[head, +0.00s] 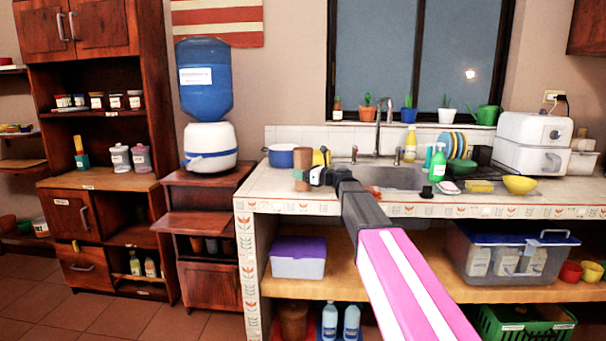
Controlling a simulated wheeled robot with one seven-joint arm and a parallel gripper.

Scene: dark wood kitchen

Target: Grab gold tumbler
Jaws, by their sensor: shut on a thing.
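The gold tumbler (302,158) shows as an upright, brownish-gold cylinder near the front left part of the sink counter (270,190). My gripper (305,176) reaches it from the right and is shut on its lower half. The black finger parts hide some of the tumbler's right side. I cannot tell whether its base touches the counter or is slightly above it.
A blue pot (281,158) stands behind and left of the tumbler. A yellow item (320,157) is just right of it. The sink (390,178), a green bottle (438,165) and a yellow bowl (520,185) lie to the right. The counter's left front corner is clear.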

